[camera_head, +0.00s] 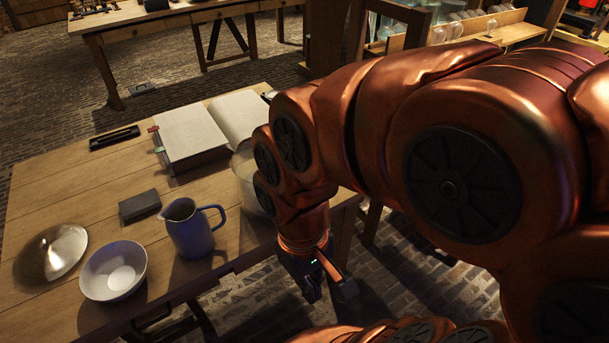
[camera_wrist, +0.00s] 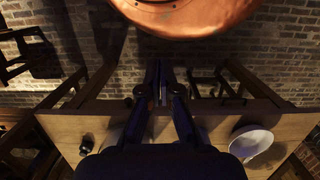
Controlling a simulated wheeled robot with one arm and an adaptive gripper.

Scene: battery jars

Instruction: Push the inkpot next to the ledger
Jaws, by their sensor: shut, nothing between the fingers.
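The ledger (camera_head: 205,132) lies open on the wooden table in the head view, with blank pale pages and coloured tabs at its left edge. I cannot make out the inkpot for certain. A small dark object (camera_wrist: 86,144) stands on a wooden top in the wrist view, too dim to identify. A small thing (camera_head: 268,95) at the ledger's far right corner is mostly hidden by my arm. My gripper (camera_head: 328,284) points down off the table's right front side, well apart from the ledger. Its fingers (camera_wrist: 159,82) are shut and empty.
The table (camera_head: 60,185) also bears a blue-grey jug (camera_head: 190,230), a white bowl (camera_head: 113,270), a metal dome (camera_head: 52,253), a dark block (camera_head: 139,205) and a black tray (camera_head: 114,137). My arm partly covers a pale bowl (camera_head: 243,178). A pale bowl (camera_wrist: 251,141) shows in the wrist view.

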